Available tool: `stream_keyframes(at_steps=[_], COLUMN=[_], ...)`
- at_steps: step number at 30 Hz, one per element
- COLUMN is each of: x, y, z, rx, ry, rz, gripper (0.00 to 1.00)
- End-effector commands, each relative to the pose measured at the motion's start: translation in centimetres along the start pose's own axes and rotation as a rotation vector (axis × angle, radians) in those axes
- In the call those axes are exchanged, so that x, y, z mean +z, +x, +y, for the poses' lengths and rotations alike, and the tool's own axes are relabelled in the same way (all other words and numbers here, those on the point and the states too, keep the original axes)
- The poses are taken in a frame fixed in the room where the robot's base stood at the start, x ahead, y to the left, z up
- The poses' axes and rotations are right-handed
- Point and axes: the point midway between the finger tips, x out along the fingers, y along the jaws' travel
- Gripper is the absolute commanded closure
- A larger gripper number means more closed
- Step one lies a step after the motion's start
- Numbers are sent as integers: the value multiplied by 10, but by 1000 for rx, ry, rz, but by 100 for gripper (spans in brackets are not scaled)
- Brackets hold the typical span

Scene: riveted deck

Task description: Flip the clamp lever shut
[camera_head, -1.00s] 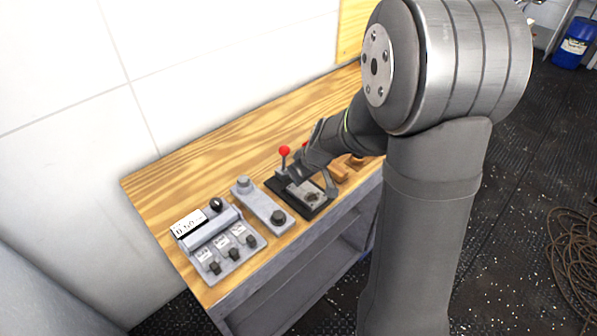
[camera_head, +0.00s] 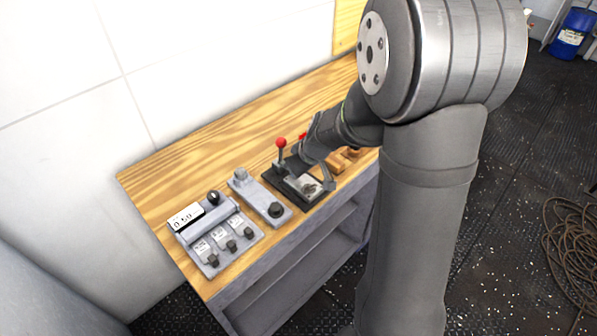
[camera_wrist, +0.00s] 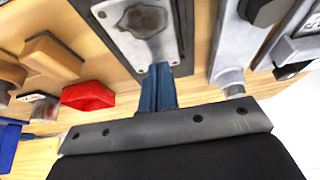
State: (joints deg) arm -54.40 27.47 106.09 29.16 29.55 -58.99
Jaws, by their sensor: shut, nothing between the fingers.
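The clamp (camera_head: 305,183) is a grey plate on a dark base on the wooden bench. Its lever with a red ball knob (camera_head: 281,142) stands about upright at the clamp's back left in the head view. My gripper (camera_wrist: 158,72) shows in the wrist view as blue fingers shut together and empty. The fingertips are over or beside the end of the clamp's grey plate (camera_wrist: 138,25); I cannot tell if they touch. The red knob does not show in the wrist view. My wrist partly covers the area right of the lever in the head view.
A switch panel with a display (camera_head: 186,217) and a grey box with a black knob (camera_head: 276,210) stand left of the clamp. Wooden blocks (camera_head: 337,162) lie to the right. A red part (camera_wrist: 88,95) lies beside the fingers. The bench's back left is clear.

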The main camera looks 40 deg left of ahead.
Motion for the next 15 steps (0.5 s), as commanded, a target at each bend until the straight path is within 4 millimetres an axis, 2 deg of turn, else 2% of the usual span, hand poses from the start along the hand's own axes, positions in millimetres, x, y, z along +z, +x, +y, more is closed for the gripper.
stream_keyframes(at_steps=[6, 9, 15], x=[-19, 3, 34], y=[-36, -49, -75], z=[1, 1, 1], rx=[6, 3, 4], ry=[-4, 3, 2], rz=[7, 2, 2], gripper=[100, 100, 100])
